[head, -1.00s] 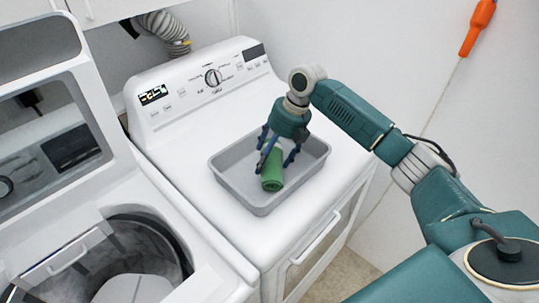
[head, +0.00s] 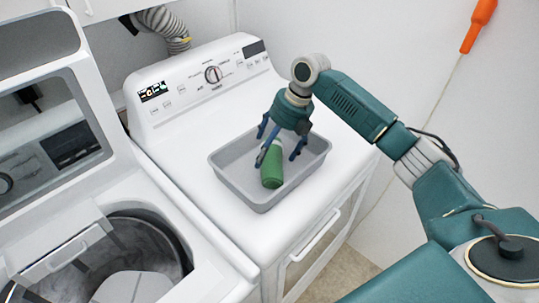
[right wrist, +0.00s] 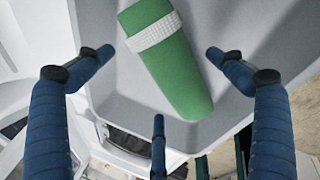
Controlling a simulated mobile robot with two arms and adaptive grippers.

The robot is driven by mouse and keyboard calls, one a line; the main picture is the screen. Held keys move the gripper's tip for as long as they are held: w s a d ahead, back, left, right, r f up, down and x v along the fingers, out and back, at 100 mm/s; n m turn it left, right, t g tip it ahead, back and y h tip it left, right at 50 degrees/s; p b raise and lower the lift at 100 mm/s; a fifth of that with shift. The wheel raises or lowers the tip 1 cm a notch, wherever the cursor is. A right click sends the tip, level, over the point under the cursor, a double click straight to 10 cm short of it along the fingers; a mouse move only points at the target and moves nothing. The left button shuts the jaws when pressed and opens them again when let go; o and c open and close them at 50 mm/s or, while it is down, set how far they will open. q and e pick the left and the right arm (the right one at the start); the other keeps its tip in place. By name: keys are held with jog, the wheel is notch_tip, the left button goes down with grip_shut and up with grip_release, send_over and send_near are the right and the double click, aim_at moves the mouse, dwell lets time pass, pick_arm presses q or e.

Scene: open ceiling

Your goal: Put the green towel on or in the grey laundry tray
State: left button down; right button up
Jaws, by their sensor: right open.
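The green towel (head: 271,168) is rolled up, with a white band around it that shows in the right wrist view (right wrist: 165,62). It lies inside the grey laundry tray (head: 228,178), which sits on top of the white dryer. My right gripper (head: 278,150) is over the tray with its blue fingers spread around the towel. In the right wrist view the fingers (right wrist: 158,95) are apart and none visibly grips the towel. The gripper hides part of the towel in the head view. My left gripper is not in view.
The white dryer (head: 190,135) has clear room on its top around the tray. An open top-loading washer (head: 75,250) stands at the left. A wall is behind, with an orange-handled object (head: 478,24) at the upper right.

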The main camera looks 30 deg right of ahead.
aim_at(282, 158)
jog(key=b+v, duration=0.2)
jog(key=v, duration=0.8)
jog(key=shift+r, duration=0.25)
jog(key=shift+s+d, duration=0.1)
